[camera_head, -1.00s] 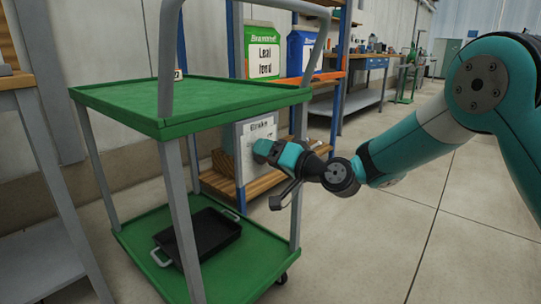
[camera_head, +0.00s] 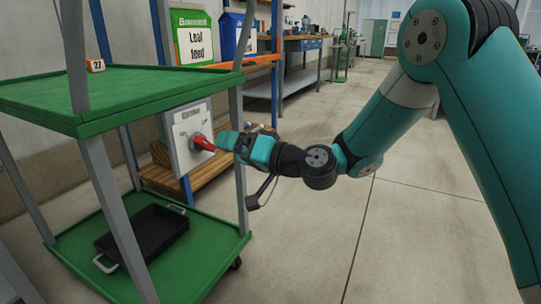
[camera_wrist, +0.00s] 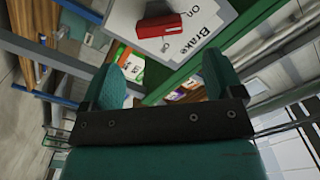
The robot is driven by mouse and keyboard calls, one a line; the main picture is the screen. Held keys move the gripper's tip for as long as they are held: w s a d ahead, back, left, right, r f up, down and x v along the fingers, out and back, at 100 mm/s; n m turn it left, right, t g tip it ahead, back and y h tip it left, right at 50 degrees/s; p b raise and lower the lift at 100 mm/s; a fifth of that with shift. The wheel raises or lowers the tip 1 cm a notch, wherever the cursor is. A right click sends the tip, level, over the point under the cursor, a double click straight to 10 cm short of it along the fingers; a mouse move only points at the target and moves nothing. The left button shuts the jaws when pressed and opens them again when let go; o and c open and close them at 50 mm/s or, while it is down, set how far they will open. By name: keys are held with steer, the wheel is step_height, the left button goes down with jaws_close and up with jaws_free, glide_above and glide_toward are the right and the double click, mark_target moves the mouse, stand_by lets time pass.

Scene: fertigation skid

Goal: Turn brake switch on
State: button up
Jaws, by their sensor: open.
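The brake switch is a red handle (camera_head: 203,143) on a pale panel (camera_head: 182,120) labelled "Brake", mounted at the side of the green cart. The wrist view also shows the red handle (camera_wrist: 163,25) and the panel (camera_wrist: 127,14), with small on/off markings. I cannot tell which marking the handle points to. My gripper (camera_head: 222,141) is just right of the handle in the head view, facing the panel. In the wrist view my gripper (camera_wrist: 167,78) has its two fingers apart and empty, with the handle beyond their tips. Contact with the handle is not visible.
The green cart (camera_head: 60,92) has upright grey posts, one (camera_head: 241,165) close below my gripper. A black tray (camera_head: 145,240) sits on its lower shelf. A wooden pallet (camera_head: 200,172) and shelving stand behind. The floor at right is clear.

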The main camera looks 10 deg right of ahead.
steer(key=v, duration=0.9)
steer(key=s+a+r+n+g+h+p, duration=0.1)
steer(key=s+a+r+n+g+p, duration=0.2)
steer(key=s, duration=0.4)
steer(key=s+a+r+n+g+h, duration=0.1)
steer(key=s+a+n+g, duration=0.15)
steer(key=s+g, duration=0.35)
steer(key=s+d+g+h+p, duration=0.25)
steer(key=s+d+h, duration=0.5)
steer(key=s, duration=0.45)
step_height(320, 180, up, 39)
steer(key=s+d+p, duration=0.1)
steer(key=p, duration=3.7)
steer(key=shift+d, duration=0.4)
